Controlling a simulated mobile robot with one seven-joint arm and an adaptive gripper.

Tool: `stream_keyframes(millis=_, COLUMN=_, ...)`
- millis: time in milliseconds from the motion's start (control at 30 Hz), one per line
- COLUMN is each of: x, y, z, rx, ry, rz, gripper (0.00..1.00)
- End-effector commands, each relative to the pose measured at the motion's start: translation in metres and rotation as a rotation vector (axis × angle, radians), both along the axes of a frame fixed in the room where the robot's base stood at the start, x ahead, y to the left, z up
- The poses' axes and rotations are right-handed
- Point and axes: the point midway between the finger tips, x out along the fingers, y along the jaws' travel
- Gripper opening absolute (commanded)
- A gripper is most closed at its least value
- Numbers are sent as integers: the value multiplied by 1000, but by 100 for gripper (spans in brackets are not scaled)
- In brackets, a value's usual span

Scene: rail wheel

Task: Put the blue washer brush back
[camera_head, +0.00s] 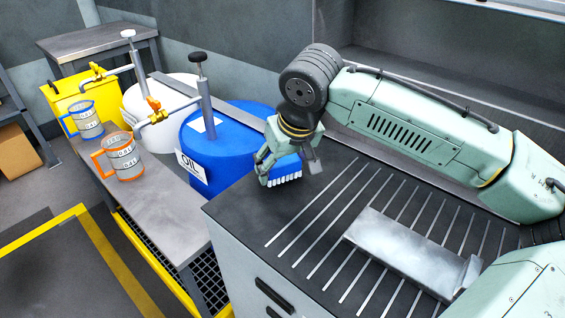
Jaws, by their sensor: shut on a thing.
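The blue washer brush (288,172) shows between the fingers of my gripper (287,168). Its white bristles point down. My gripper is shut on the brush, over the back left part of the dark slotted worktop (328,212). I cannot tell whether the bristles touch the worktop. The fingers and wrist hide part of the brush's blue body.
A grey metal plate (405,245) lies on the worktop to the right. A blue oil drum (215,150) with a pump stands behind on the left, beside a white drum (152,125). An orange-handled mug (124,160) and a blue-handled mug (86,121) stand on the bench (160,205).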

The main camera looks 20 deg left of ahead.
Motion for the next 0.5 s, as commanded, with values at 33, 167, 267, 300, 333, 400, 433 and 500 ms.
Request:
stream_keyframes(millis=33, x=0, y=-1, z=-3, rx=-2, ry=-1, rz=-1, gripper=34)
stream_keyframes(millis=167, x=0, y=0, z=-9, rx=0, ry=-2, rz=1, gripper=34)
stream_keyframes(millis=267, x=0, y=0, z=-9, rx=0, ry=-1, rz=0, gripper=34)
stream_keyframes(millis=300, x=0, y=0, z=-9, rx=1, ry=-1, rz=0, gripper=34)
stream_keyframes(millis=333, x=0, y=0, z=-9, rx=1, ry=-1, rz=0, gripper=34)
stream_keyframes(millis=400, x=0, y=0, z=-11, rx=1, ry=0, rz=0, gripper=34)
stream_keyframes(millis=433, x=-1, y=0, z=-12, rx=1, ry=0, rz=0, gripper=34)
stream_keyframes(millis=500, x=-1, y=0, z=-12, rx=1, ry=0, rz=0, gripper=66)
